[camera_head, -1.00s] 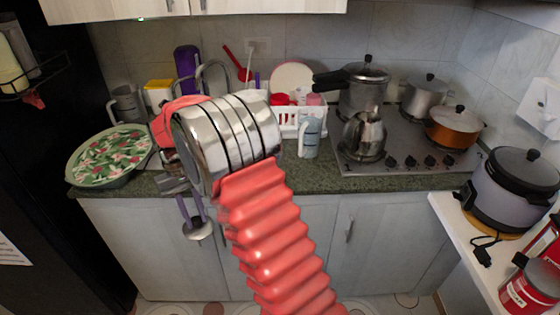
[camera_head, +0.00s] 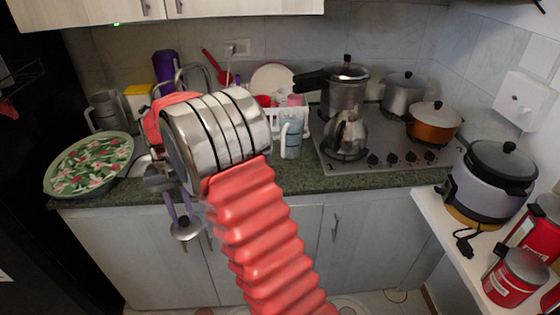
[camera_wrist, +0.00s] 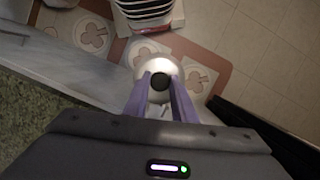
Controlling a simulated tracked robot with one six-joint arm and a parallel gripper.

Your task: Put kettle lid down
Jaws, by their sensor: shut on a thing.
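My gripper (camera_head: 181,207) has purple fingers and points down in front of the counter's edge, left of centre in the head view. It is shut on the kettle lid (camera_head: 185,229), a small, round, silvery lid. In the wrist view the lid (camera_wrist: 146,54) lies between the fingertips (camera_wrist: 160,85), its black knob gripped and the floor below it. The steel kettle (camera_head: 344,138) stands on the stove at the right, well apart from my gripper.
The green counter (camera_head: 320,184) has a narrow clear front strip. A floral tray (camera_head: 88,165) lies at its left end. A pressure cooker (camera_head: 346,92), a grey pot (camera_head: 402,96) and an orange pot (camera_head: 434,125) stand on the stove (camera_head: 390,150). A white shelf with a rice cooker (camera_head: 490,185) is at the right.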

